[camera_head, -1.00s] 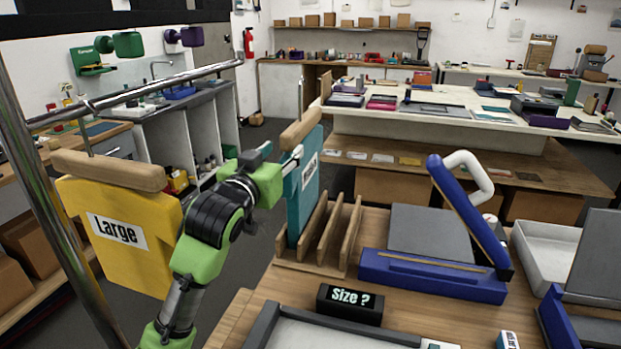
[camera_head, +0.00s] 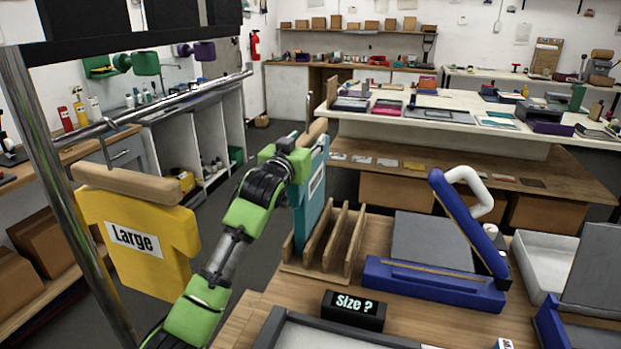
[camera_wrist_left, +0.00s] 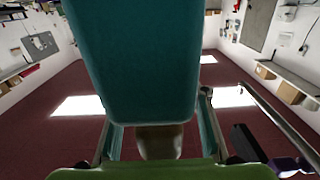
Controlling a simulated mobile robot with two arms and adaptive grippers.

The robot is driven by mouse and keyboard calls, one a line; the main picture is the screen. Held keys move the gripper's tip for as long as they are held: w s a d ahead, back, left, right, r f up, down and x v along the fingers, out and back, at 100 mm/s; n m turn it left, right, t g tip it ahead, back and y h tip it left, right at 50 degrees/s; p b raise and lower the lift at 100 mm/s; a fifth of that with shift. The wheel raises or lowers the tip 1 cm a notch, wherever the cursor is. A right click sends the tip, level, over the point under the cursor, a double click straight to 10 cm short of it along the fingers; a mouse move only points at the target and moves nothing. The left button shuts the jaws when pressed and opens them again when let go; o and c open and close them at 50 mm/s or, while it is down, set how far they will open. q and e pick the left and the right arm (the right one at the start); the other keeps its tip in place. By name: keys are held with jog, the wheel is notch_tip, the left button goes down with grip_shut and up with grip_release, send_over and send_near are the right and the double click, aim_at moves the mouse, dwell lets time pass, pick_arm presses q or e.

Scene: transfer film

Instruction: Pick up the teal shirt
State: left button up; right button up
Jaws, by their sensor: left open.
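The teal shirt (camera_head: 308,208) stands upright at the left end of a slotted wooden rack (camera_head: 340,245) in the head view. It has a wooden hanger bar (camera_head: 315,131) on top and a white label, partly covered by my gripper. My left gripper (camera_head: 296,163) is at the upper left side of the teal shirt. In the left wrist view, the teal shirt (camera_wrist_left: 135,60) fills the upper middle, and a wooden piece shows between the spread fingers of my left gripper (camera_wrist_left: 160,135). Whether the fingers touch the shirt is unclear. My right gripper is not in view.
A yellow shirt (camera_head: 140,245) labelled "Large" hangs by the metal rail (camera_head: 150,105) on the left. The floor behind the teal shirt is clear.

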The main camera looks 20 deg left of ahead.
pick_arm(q)
jog(key=shift+w, duration=0.7)
grip_shut()
jog(key=shift+r, duration=0.1)
